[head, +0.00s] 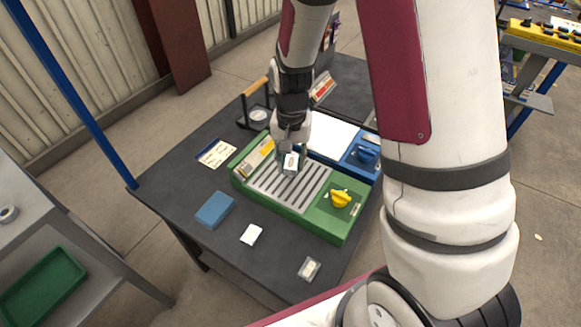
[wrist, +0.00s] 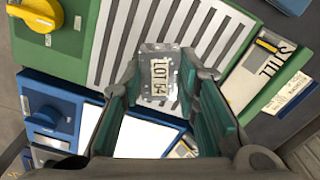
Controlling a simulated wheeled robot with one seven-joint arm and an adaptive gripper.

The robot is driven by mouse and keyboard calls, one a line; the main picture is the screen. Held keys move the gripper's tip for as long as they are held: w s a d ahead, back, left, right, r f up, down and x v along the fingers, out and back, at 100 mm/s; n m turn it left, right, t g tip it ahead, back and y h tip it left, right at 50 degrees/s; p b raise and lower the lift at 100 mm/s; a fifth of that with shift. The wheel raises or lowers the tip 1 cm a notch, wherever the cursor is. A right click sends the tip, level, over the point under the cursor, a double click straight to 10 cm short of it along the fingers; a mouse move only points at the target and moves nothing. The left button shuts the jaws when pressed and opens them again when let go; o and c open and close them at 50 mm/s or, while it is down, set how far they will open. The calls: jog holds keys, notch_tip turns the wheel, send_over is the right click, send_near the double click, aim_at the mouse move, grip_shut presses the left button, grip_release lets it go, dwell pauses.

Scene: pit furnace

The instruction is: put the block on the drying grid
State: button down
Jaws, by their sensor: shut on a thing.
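The block (wrist: 160,72) is a small pale grey piece with a white label reading "LOT 64" or similar. My gripper (head: 290,152) is shut on it, with the teal finger pads on either side in the wrist view. The block also shows at the fingertips in the head view (head: 291,163). The drying grid (head: 284,190) is the slotted pale panel on the green unit. The block is over the grid's far part; whether it touches the slats I cannot tell.
A yellow knob (head: 341,198) stands on the green unit (head: 321,224). A blue unit with a blue knob (head: 366,154) adjoins behind. A blue box (head: 215,210), a white piece (head: 251,234) and a small tile (head: 309,269) lie in front. A wooden-handled stand (head: 253,88) is behind left.

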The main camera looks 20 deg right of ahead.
aim_at(291, 160)
jog(key=shift+w+f, duration=0.25)
jog(key=shift+f, duration=1.5)
jog(key=shift+f+b, duration=0.15)
jog(key=shift+b, duration=0.15)
jog(key=c, duration=1.2)
grip_release()
notch_tip(291, 160, up, 13)
jog(key=shift+f+p, duration=0.2)
jog(key=shift+p, duration=0.6)
jog(key=s+r+n+t, duration=0.1)
jog(key=s+r+n, duration=0.1)
jog(key=s+r, duration=0.3)
jog(key=s+r+n, duration=0.2)
jog(key=s+r, duration=0.3)
jog(key=s, duration=0.7)
jog(key=s+r+n+t, duration=0.1)
jog(key=s+r+n, duration=0.1)
jog(key=s+r, duration=0.4)
jog(key=shift+s+a+r+t, duration=0.1)
jog(key=shift+s+a+t, duration=0.05)
jog(key=shift+s, duration=0.6)
jog(key=shift+s+a+t, duration=0.1)
jog(key=shift+s+t, duration=0.05)
jog(key=shift+s, duration=0.55)
